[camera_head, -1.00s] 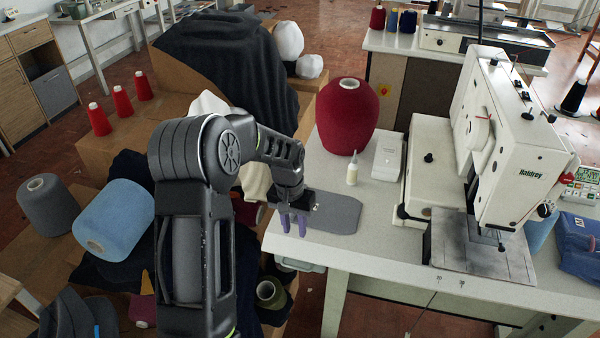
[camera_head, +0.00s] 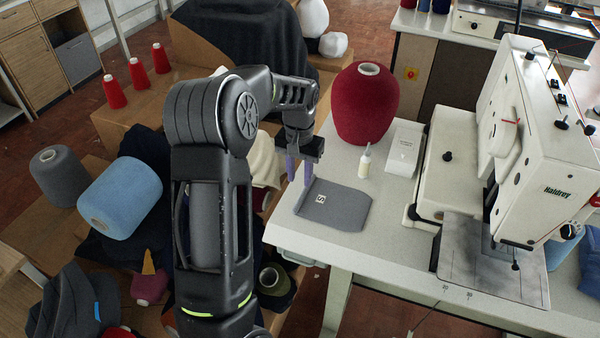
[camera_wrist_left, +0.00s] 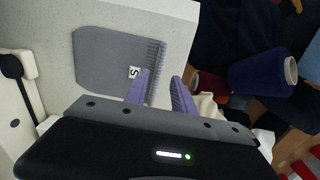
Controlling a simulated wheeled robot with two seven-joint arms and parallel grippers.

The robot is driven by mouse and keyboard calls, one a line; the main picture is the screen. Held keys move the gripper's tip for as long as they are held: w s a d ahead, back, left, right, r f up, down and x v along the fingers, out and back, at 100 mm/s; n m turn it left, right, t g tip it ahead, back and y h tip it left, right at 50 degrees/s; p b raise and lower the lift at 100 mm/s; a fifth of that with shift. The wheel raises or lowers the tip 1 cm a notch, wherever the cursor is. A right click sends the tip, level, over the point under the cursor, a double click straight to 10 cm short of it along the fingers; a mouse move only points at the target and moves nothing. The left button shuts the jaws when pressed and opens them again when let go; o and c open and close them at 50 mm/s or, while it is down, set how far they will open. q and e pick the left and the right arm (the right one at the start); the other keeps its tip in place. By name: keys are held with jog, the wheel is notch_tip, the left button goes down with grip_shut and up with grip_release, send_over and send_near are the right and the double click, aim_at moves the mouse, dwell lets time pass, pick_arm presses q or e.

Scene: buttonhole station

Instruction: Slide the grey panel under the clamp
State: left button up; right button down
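The grey panel (camera_head: 340,207) lies flat on the near left of the white table, with a small white "S" label. Its ribbed edge shows in the wrist view, where the panel (camera_wrist_left: 105,60) is left of the fingers. My left gripper (camera_head: 298,172) points down at the panel's left edge. Its two purple fingers (camera_wrist_left: 160,88) are apart, with nothing seen gripped; their height over the panel is hard to tell. The clamp (camera_head: 515,264) is at the white sewing machine (camera_head: 540,150), above the metal plate (camera_head: 475,268), right of the panel. My right gripper is out of view.
A red yarn cone (camera_head: 362,105), a small glue bottle (camera_head: 365,160) and a white box (camera_head: 403,148) stand behind the panel. The tabletop (camera_head: 395,235) between panel and machine is clear. Cones and cloth lie on boxes left of the table.

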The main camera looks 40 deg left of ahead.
aim_at(300, 199)
pick_arm(q)
notch_tip(300, 199, down, 6)
jog(key=b, duration=0.3)
jog(key=shift+b, duration=0.3)
jog(key=shift+r, duration=0.1)
jog(key=p, duration=0.3)
jog(key=shift+r, duration=0.25)
jog(key=shift+f, duration=0.45)
jog(key=shift+f+b, duration=0.7)
jog(key=shift+f, duration=0.25)
jog(key=shift+c, duration=0.4)
grip_shut()
